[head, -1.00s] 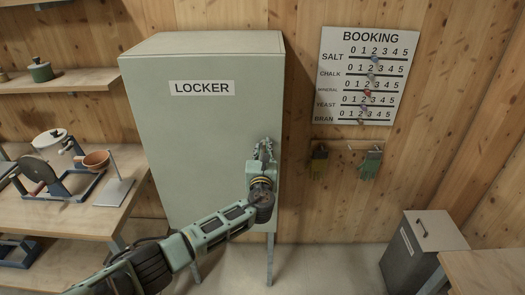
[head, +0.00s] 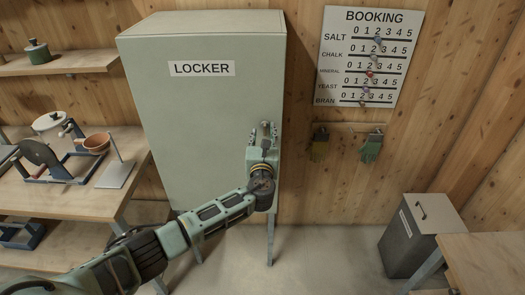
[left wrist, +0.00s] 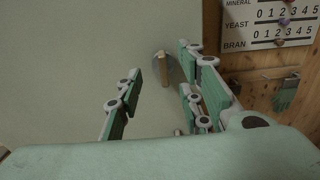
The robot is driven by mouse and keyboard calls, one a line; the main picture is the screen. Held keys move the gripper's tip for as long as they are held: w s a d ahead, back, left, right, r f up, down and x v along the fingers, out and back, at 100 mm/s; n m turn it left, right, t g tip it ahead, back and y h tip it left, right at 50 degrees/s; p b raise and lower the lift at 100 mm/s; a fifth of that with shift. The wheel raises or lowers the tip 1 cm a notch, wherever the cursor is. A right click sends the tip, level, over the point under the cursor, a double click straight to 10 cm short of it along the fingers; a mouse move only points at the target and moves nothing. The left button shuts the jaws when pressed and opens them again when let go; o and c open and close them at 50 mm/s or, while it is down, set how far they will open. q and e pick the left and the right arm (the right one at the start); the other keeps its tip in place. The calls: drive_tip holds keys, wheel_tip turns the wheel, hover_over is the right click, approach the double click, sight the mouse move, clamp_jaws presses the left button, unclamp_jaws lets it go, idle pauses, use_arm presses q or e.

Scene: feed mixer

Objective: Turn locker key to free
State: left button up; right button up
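The pale green locker (head: 200,130) stands against the wooden wall with a LOCKER sign (head: 201,68). In the left wrist view, the key (left wrist: 162,69) shows as a tan bar, nearly upright in the picture, in front of a round grey plate (left wrist: 174,66) on the locker door. My left gripper (head: 263,128) is at the right side of the door and largely hides the key in the head view. In the left wrist view, my left gripper (left wrist: 158,80) is open, its fingers apart on either side of the key; no contact shows. My right gripper is out of view.
A BOOKING board (head: 371,56) and two hanging gloves (head: 319,146) (head: 371,147) are on the wall to the right. A shelf bench (head: 70,195) with devices stands left. A grey bin (head: 420,235) and a table (head: 490,260) are right. The floor before the locker is clear.

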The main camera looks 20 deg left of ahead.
use_arm(q)
drive_tip(key=v, duration=1)
drive_tip(key=s+a+f+n+g+h+b, duration=0.1)
drive_tip(key=s+a+f+n+g, duration=0.15)
drive_tip(key=f, duration=0.95)
drive_tip(key=s+a+f+n+g+b, duration=0.1)
drive_tip(key=s+f+n+g+b, duration=0.2)
drive_tip(key=f, duration=0.9)
drive_tip(key=s+a+f+n+g+h+b, duration=0.15)
drive_tip(key=s+f+n, duration=0.35)
drive_tip(key=f, duration=0.6)
drive_tip(key=s+f+n+g, duration=0.3)
drive_tip(key=s+f, duration=0.4)
drive_tip(key=f, duration=0.3)
drive_tip(key=s+f+n+g+b, duration=0.1)
drive_tip(key=s+f+n, duration=0.4)
drive_tip(key=s, duration=0.8)
drive_tip(key=s+d+f+n+g+h+b, duration=0.1)
drive_tip(key=s+f+n+g, duration=0.2)
drive_tip(key=s+f+n, duration=0.3)
drive_tip(key=s+f+n+g+h+b, duration=0.1)
drive_tip(key=s+f+n, duration=0.5)
drive_tip(key=s, duration=1.6)
wheel_tip(320, 180, down, 6)
drive_tip(key=shift+d+r+g+b, duration=0.15)
drive_tip(key=shift+g+b, duration=0.35)
drive_tip(key=shift+g, duration=0.2)
